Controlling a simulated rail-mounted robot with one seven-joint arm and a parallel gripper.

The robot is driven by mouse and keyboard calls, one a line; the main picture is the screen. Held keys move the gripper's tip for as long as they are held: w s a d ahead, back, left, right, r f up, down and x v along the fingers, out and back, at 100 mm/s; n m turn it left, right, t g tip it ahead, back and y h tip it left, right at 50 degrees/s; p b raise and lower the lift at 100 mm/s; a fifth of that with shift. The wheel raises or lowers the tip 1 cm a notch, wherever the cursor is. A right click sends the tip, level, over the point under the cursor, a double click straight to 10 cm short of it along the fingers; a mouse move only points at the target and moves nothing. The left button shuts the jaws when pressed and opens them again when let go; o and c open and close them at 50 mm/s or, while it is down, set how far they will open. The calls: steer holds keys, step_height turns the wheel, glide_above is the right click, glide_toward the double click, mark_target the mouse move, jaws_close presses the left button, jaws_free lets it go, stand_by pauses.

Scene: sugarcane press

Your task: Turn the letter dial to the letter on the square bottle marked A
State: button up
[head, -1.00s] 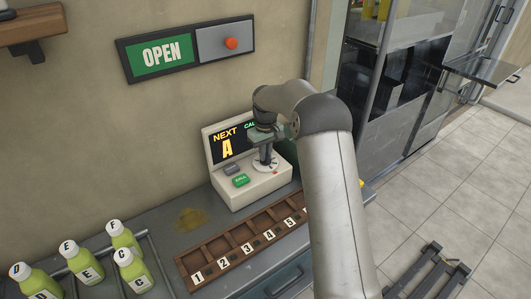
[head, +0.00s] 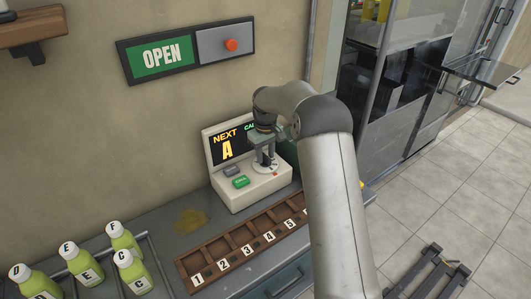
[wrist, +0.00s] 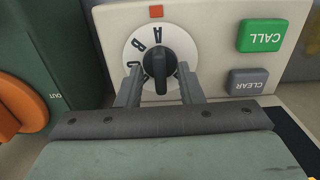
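The letter dial (wrist: 133,46) is a white disc with a black knob (wrist: 160,62) on the front of a cream console (head: 250,188). In the wrist view, the letter A is at the top of the disc under an orange square mark (wrist: 156,11), with B and more letters to its left. My gripper (wrist: 160,80) is open, one fingertip on each side of the knob; I cannot tell whether they touch it. In the head view my gripper (head: 264,158) is over the dial and partly hides it. No bottle marked A is visible.
Green CALL (wrist: 262,36) and grey CLEAR (wrist: 249,81) buttons sit beside the dial. A green machine with an orange knob (wrist: 20,105) is on its other side. A numbered wooden rack (head: 225,261) lies in front. Bottles lettered C, D, E and F (head: 85,266) stand at left.

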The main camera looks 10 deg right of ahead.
mark_target(266, 155)
steer(key=shift+r, duration=0.15)
step_height(266, 155, up, 17)
stand_by(0.4)
steer(key=shift+r, duration=0.1)
steer(key=s+a+r+m, duration=0.1)
steer(key=s+a+r, duration=0.1)
steer(key=s, duration=0.9)
steer(key=s+f+m, duration=0.2)
steer(key=s+f, duration=0.3)
steer(key=s, duration=1)
steer(key=s+d+f+m, duration=0.1)
steer(key=s+f, duration=0.4)
steer(key=s, duration=1.1)
steer(key=shift+d+f+m, duration=0.2)
steer(key=shift+f+m, duration=0.1)
steer(key=shift+m, duration=0.1)
steer(key=shift+s, duration=0.1)
